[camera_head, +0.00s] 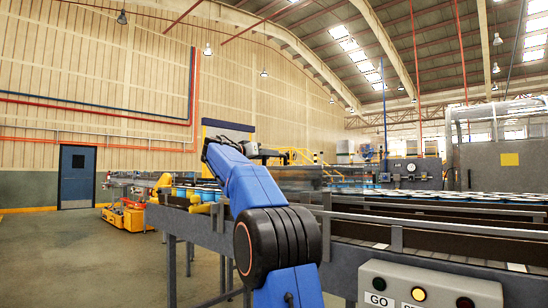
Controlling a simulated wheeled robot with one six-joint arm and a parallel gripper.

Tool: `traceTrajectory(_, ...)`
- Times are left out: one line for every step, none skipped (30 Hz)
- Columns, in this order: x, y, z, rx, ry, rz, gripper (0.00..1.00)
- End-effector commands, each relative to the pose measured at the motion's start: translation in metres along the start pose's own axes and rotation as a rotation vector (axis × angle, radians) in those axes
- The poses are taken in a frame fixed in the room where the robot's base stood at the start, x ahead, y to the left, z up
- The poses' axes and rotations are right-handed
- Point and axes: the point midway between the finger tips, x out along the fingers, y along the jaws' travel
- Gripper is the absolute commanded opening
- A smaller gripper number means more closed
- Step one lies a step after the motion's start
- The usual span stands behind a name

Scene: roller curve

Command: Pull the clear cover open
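A see-through panel (298,178), which looks like the clear cover, stands over the conveyor just right of my blue arm. Its edges are faint, and I cannot make out a handle or whether it is open. My arm rises from the bottom middle and reaches forward over the conveyor's near side. The dark end of my arm, with my gripper (268,153), is small and partly hidden behind the blue link. It appears above and left of the panel. I cannot tell whether it touches anything or how its fingers stand.
A grey roller conveyor (440,258) runs across the right, with rails along its edge. Blue cans (205,193) stand on its left stretch. A button box (430,287) marked GO is at the front right. A yellow machine (128,216) stands left.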

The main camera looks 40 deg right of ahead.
Motion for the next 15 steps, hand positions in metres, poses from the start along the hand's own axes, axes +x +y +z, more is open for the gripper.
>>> traceTrajectory(0.009,0.0,0.001,0.0,0.0,0.002,0.33)
traceTrajectory(0.013,0.001,0.0,0.0,0.0,0.002,0.33)
traceTrajectory(0.018,0.0,0.0,0.001,0.0,0.002,0.33)
traceTrajectory(0.021,0.0,0.0,0.001,0.0,0.001,0.33)
traceTrajectory(0.024,0.0,0.0,0.001,0.0,0.001,0.33)
traceTrajectory(0.028,0.0,0.0,0.0,-0.001,0.001,0.33)
traceTrajectory(0.03,0.0,0.0,0.0,-0.001,0.001,0.33)
traceTrajectory(0.032,0.0,0.0,0.0,-0.001,0.001,0.33)
traceTrajectory(0.034,0.0,0.0,0.0,0.0,0.0,0.33)
traceTrajectory(0.035,0.0,0.0,0.0,0.0,0.0,0.33)
traceTrajectory(0.036,0.0,0.0,0.0,0.0,0.0,0.33)
traceTrajectory(0.037,0.0,0.0,0.0,0.0,-0.001,0.33)
traceTrajectory(0.037,0.0,0.0,0.0,0.0,-0.001,0.33)
traceTrajectory(0.037,0.0,0.0,0.0,0.0,-0.001,0.33)
traceTrajectory(0.037,0.0,0.0,0.0,0.0,-0.001,0.33)
